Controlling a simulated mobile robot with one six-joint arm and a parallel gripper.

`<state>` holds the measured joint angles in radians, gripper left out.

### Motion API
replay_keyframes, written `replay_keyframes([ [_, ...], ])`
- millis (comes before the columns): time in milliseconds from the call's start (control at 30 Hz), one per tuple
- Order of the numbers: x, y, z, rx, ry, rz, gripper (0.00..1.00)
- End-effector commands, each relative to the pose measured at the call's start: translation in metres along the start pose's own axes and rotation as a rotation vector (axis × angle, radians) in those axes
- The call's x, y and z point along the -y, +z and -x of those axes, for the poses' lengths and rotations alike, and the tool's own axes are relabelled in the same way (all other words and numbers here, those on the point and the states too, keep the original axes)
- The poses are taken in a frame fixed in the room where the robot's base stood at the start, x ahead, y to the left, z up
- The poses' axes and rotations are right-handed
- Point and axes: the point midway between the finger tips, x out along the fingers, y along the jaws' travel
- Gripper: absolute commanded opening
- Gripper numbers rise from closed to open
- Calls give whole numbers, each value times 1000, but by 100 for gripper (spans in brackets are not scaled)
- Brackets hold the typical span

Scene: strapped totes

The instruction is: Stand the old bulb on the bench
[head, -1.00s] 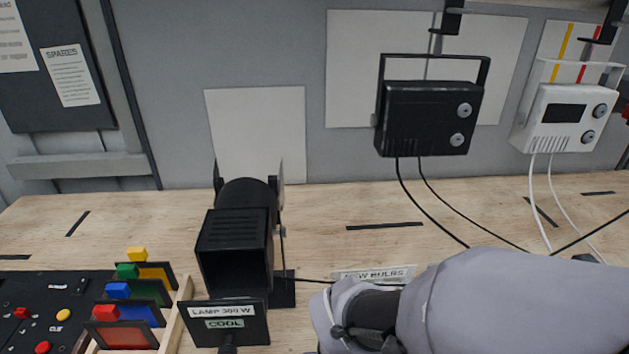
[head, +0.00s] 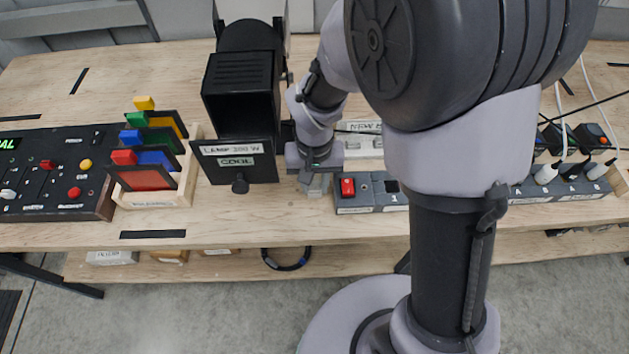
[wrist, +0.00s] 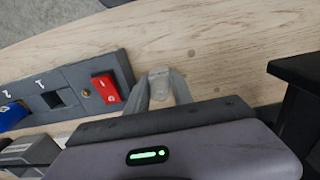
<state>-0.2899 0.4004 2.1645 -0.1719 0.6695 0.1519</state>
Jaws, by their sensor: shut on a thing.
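My gripper (head: 314,188) is low over the bench, between the lamp and a power strip in the head view. In the wrist view my gripper (wrist: 163,92) is shut on a small pale, whitish bulb (wrist: 160,75), seen between its fingers. Most of the bulb is hidden by the fingers, and I cannot tell whether it touches the bench. The wooden bench (head: 270,222) lies below; its bare top also shows in the wrist view (wrist: 215,45). The black lamp (head: 240,105), with its door marked "COOL", stands just left of my gripper.
A power strip with a red switch (head: 347,187) is close right of my gripper. A bulb tray (head: 362,146) lies behind it, partly hidden by my arm. A rack of coloured filters (head: 150,170) and a control desk (head: 60,180) stand left. Bare bench lies in front.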

Motion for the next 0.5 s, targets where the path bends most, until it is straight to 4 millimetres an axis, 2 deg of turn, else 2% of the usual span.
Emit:
replay_keyframes([
  [133, 0, 0, -5, 0, 0, 0, 0],
  [167, 0, 0, -4, 0, 0, 0, 34],
  [233, 0, 0, -3, 0, 0, 0, 48],
  [500, 0, 0, -3, 0, 0, 0, 50],
])
